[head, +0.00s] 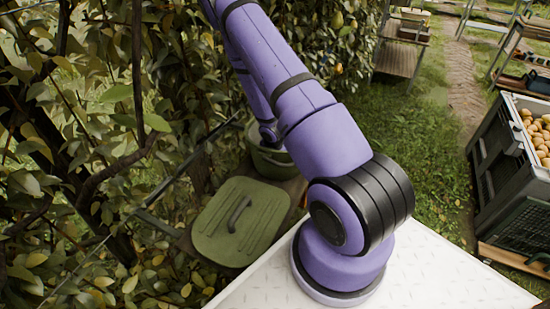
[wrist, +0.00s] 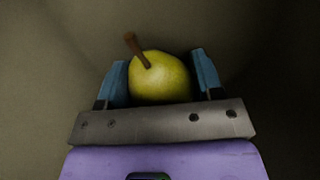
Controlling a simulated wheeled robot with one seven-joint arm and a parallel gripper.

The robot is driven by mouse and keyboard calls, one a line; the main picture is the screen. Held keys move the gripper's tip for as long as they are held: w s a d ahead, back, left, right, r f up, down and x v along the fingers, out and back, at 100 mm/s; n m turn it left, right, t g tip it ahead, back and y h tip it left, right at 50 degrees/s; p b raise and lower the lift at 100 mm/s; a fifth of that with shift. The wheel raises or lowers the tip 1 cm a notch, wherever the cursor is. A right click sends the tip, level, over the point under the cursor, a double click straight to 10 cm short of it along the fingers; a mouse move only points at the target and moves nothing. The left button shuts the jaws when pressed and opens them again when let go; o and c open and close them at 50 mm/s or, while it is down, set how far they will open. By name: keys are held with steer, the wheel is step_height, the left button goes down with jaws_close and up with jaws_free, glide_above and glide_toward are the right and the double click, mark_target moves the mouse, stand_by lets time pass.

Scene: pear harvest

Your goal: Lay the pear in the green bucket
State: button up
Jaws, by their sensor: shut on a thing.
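In the wrist view a yellow-green pear (wrist: 160,80) with a brown stem sits between the blue fingertips of my gripper (wrist: 162,82). The gripper is shut on it. Dull olive-brown walls surround the gripper and pear in that view, so they appear to be inside the bucket. Whether the pear touches the bottom cannot be told. In the head view the green bucket (head: 270,166) stands behind my arm, partly hidden by it. My gripper and the pear are hidden in the head view.
A green lid (head: 240,222) with a handle lies flat beside the bucket. Leafy branches (head: 100,130) crowd the left side. A dark crate (head: 505,165) of yellowish fruit stands at right. A wooden shelf (head: 398,58) stands farther back on the grass.

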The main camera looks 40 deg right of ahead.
steer(key=shift+f, duration=0.3)
stand_by(0.5)
steer(key=o, duration=1.1)
steer(key=shift+c, duration=0.2)
steer(key=v, duration=1.1)
